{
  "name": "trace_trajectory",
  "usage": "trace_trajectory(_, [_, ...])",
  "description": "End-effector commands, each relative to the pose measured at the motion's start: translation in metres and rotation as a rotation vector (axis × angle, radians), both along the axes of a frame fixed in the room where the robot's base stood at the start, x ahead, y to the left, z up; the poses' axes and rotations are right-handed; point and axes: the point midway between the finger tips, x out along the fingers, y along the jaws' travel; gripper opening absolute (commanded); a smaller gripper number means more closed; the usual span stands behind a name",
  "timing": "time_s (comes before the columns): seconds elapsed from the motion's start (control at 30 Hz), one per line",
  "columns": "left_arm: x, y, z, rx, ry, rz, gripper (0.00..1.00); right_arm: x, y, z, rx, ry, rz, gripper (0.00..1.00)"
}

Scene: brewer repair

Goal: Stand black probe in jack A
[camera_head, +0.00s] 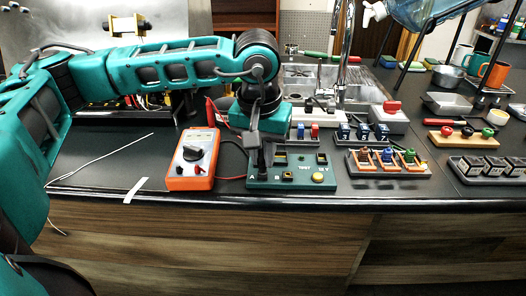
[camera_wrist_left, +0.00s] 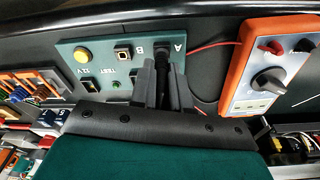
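The black probe (camera_wrist_left: 162,62) is upright at jack A of the green test board (camera_head: 322,182), at the board's left end. Its lower end meets the board there in both views; how deep it sits in the jack is hidden. My left gripper (camera_head: 257,146) points down over jack A. In the left wrist view its grey fingers (camera_wrist_left: 163,86) lie on both sides of the probe and appear closed on it. The orange multimeter (camera_head: 193,160) stands left of the board, and it also shows in the left wrist view (camera_wrist_left: 238,92). My right gripper is not in view.
A red probe (camera_head: 211,112) leans behind the multimeter. A red lead (camera_head: 231,178) runs between multimeter and board. Racks with coloured parts (camera_head: 387,162) stand to the right. The counter's front edge is close to the board. Counter space left of the multimeter is mostly clear.

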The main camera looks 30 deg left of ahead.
Motion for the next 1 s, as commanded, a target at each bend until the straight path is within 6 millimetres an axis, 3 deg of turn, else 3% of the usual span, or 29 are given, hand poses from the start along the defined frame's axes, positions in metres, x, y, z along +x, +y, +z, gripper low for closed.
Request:
trace_trajectory(0.3, [0.0, 0.0, 0.0, 0.0, 0.0, 0.0, 0.45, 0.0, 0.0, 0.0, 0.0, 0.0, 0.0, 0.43])
trace_trajectory(0.6, [0.0, 0.0, 0.0, 0.0, 0.0, 0.0, 0.45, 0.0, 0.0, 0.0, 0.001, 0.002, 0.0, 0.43])
trace_trajectory(0.77, [-0.002, -0.001, 0.023, -0.001, -0.003, 0.0, 0.45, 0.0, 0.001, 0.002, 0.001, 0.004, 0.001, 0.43])
trace_trajectory(1.0, [-0.01, -0.004, 0.077, -0.002, -0.005, -0.001, 0.45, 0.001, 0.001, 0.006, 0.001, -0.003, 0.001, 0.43])
